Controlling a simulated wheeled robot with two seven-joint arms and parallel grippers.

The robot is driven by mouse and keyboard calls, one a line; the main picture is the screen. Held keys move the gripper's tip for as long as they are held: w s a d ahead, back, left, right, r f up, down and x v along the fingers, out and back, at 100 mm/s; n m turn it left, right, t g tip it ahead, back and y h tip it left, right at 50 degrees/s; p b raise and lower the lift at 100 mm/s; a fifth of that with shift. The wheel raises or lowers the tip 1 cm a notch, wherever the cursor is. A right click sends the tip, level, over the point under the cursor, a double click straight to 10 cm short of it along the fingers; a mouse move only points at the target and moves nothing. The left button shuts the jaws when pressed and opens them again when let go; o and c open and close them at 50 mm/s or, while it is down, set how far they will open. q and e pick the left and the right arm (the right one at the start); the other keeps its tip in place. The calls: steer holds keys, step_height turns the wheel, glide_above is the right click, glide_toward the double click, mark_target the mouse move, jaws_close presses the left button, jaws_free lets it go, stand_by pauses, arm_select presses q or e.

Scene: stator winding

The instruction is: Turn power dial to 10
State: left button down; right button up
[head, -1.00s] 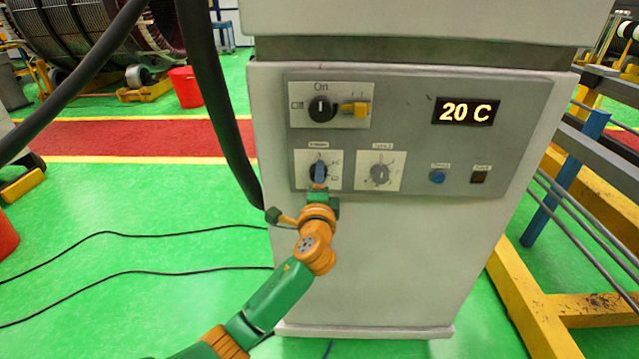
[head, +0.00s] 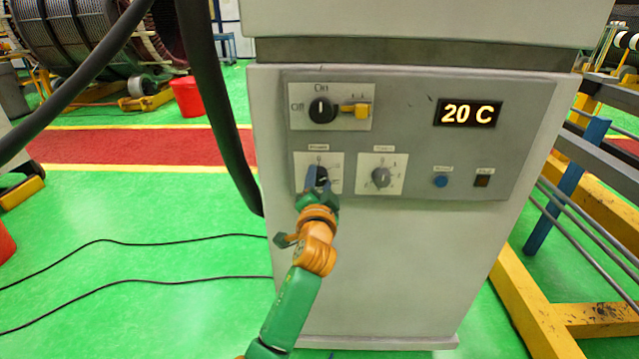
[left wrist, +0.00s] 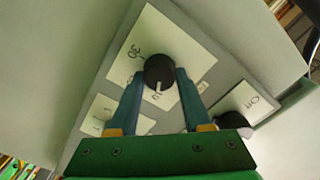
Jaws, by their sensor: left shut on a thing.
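The power dial (head: 322,177), a black round knob on a white plate, sits at the lower left of the cabinet's grey panel. My left gripper (head: 318,178) is at this dial, with its blue fingers on both sides of the knob. In the left wrist view the knob (left wrist: 158,69) sits between the two fingertips (left wrist: 159,77), and the gripper is shut on it. The knob's white mark points down in that picture, toward digits that look like 10. A 30 stands at the upper left of the plate. My right gripper is not in view.
A grey dial (head: 380,177) on its own plate is just right of the power dial. Above are the On/Off knob (head: 321,110) and a yellow lever (head: 357,110). The display (head: 468,113) reads 20 C. A thick black hose (head: 217,110) hangs along the cabinet's left side.

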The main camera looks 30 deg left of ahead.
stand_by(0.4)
arm_select(q)
steer(key=shift+c, duration=1.7)
jaws_free()
steer(key=v, duration=0.7)
steer(key=shift+b, duration=0.35)
